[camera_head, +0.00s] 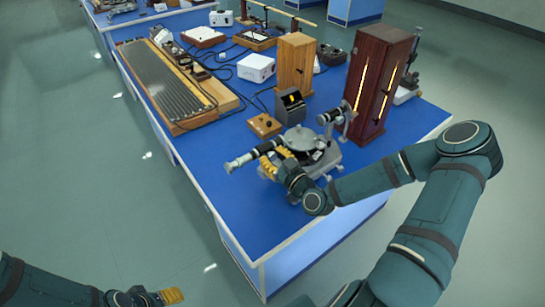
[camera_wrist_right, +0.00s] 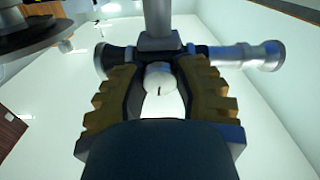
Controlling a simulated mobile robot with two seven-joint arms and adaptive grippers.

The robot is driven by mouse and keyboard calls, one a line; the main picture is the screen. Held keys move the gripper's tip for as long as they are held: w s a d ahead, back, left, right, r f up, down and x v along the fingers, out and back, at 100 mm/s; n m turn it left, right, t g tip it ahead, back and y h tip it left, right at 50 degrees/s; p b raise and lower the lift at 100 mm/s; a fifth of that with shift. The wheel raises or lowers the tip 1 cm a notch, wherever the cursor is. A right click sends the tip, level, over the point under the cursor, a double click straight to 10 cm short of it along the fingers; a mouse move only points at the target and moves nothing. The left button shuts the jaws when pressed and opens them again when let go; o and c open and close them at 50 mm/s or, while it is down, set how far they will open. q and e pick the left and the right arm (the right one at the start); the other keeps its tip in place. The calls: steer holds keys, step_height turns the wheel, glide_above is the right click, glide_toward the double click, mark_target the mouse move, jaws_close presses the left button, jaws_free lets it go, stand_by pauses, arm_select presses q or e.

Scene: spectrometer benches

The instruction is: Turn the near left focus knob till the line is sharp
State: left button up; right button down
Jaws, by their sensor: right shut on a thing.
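The spectrometer (camera_head: 312,150) stands near the front corner of the blue bench, with a round table and two tubes. Its near left tube (camera_head: 240,162) points left; the other tube (camera_head: 333,115) points to the back right. My right gripper (camera_head: 272,162) is at the near left tube. In the right wrist view, its ribbed yellow fingers (camera_wrist_right: 160,82) are shut on a pale round focus knob (camera_wrist_right: 159,76) with a dark mark, below the tube (camera_wrist_right: 245,56). The fingers hide the knob in the head view. My left gripper (camera_head: 172,296) is low at the front left, away from the bench; its opening is unclear.
A dark box (camera_head: 291,106) with a small yellow patch stands behind the spectrometer. A tall dark wooden cabinet (camera_head: 375,85) with glowing slits stands to the right, a lighter wooden box (camera_head: 295,63) behind. The blue bench top (camera_head: 235,195) is bare at front left.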

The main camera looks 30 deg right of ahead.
steer(key=m, duration=0.8)
steer(key=shift+p, duration=0.3)
steer(key=m, duration=0.4)
steer(key=shift+p, duration=0.3)
steer(key=shift+m, duration=1.7)
steer(key=c, duration=0.6)
jaws_free()
steer(key=shift+c, duration=0.2)
steer(key=shift+s, duration=0.1)
